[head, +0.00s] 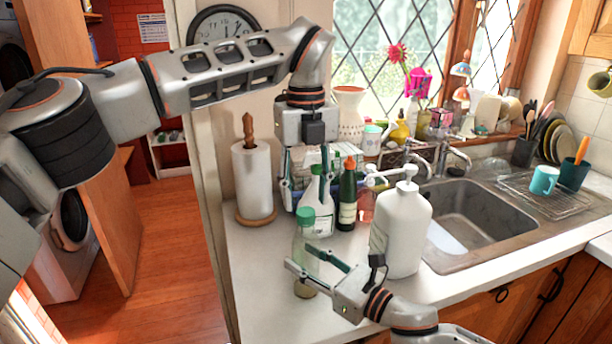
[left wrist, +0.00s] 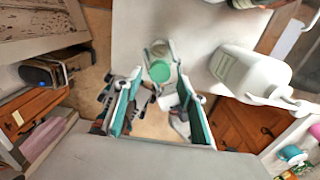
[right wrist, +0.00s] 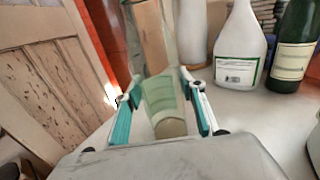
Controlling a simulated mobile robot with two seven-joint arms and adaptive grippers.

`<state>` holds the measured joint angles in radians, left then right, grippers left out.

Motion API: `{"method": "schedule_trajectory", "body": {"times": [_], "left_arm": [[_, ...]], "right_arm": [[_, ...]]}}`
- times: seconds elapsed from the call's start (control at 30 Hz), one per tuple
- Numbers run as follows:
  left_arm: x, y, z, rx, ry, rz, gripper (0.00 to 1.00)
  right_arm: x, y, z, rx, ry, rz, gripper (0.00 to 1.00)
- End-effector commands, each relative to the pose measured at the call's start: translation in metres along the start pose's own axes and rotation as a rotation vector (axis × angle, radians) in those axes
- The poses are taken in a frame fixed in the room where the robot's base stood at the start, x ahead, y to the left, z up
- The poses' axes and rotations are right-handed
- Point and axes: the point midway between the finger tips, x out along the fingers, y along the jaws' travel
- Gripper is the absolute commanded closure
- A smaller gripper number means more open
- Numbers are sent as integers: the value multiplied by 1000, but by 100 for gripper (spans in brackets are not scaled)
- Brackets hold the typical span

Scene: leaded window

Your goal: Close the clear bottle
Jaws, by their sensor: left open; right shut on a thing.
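The clear bottle (head: 303,243) stands upright near the counter's front left edge, with a green cap (head: 306,214) at its top. I cannot tell whether the cap is screwed down. My right gripper (head: 303,258) is shut around the bottle's body from the right. The right wrist view shows the bottle (right wrist: 165,98) between the two fingers (right wrist: 163,90). My left gripper (head: 308,197) points down above the cap, open and empty. In the left wrist view the cap (left wrist: 160,71) lies just beyond the open fingers (left wrist: 165,95).
A large white pump bottle (head: 402,235) stands right of the bottle. A white spray bottle (head: 318,205), a dark green bottle (head: 347,198) and a paper towel roll (head: 252,180) stand behind. The sink (head: 480,215) is at right. The counter's front left is clear.

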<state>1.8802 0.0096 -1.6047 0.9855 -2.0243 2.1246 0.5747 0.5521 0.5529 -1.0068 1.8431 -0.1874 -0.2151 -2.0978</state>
Motion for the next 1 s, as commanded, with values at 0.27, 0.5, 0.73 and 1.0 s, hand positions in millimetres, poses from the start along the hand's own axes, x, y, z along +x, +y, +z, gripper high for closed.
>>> {"method": "schedule_trajectory", "body": {"times": [0.27, 0.5, 0.73, 1.0], "left_arm": [[30, 0, 0, 1, 1, 0, 59], [34, 0, 0, 0, -1, 0, 59], [33, 0, 0, 0, -1, 0, 85], [33, 0, 0, 14, -1, 0, 100]], "right_arm": [[0, 0, 0, 0, 0, 0, 100], [0, 0, 0, 0, 0, 0, 100], [0, 0, 0, 0, 0, 0, 100], [0, 0, 0, 0, 0, 0, 100]]}}
